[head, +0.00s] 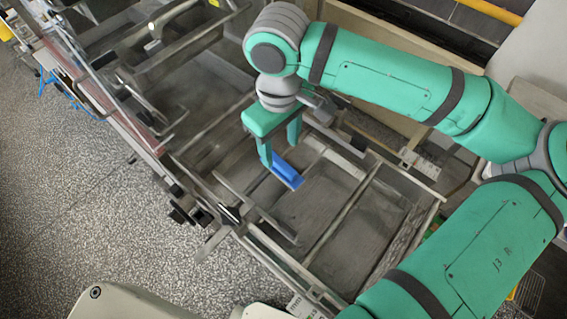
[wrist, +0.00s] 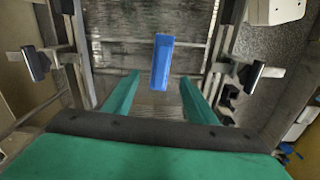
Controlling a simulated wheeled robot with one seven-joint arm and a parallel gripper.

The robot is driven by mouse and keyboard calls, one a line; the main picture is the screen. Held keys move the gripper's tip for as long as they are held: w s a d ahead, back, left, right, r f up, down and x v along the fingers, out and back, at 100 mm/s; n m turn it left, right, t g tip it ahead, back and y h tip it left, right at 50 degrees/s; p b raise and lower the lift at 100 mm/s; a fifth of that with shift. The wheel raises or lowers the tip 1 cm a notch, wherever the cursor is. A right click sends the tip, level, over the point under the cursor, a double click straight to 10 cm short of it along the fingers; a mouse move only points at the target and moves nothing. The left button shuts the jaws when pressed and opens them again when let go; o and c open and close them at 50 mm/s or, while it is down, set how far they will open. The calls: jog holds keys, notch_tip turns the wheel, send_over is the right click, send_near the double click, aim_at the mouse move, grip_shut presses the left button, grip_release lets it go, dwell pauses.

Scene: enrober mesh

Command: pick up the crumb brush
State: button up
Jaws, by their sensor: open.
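The crumb brush looks like a blue block (head: 287,171) in the head view, lying over the mesh and metal frame of the machine. In the wrist view the blue brush (wrist: 162,62) is upright in the picture, ahead of the fingertips and between their lines. My gripper (head: 280,146) is open above the machine, with its two green fingers apart. In the head view one finger overlaps the brush's near end; I cannot tell whether they touch.
Metal rails (head: 345,215) and crossbars frame the mesh bed around the brush. Dark clamp knobs (wrist: 36,64) stand on both sides in the wrist view. Speckled floor (head: 130,215) lies open to the left of the machine.

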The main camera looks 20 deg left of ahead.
aim_at(282, 163)
jog(key=shift+s+d+f, duration=0.1)
jog(key=shift+f, duration=1.65)
jog(key=shift+s+d+f, duration=0.1)
jog(key=shift+f, duration=1.65)
jog(key=c, duration=1.2)
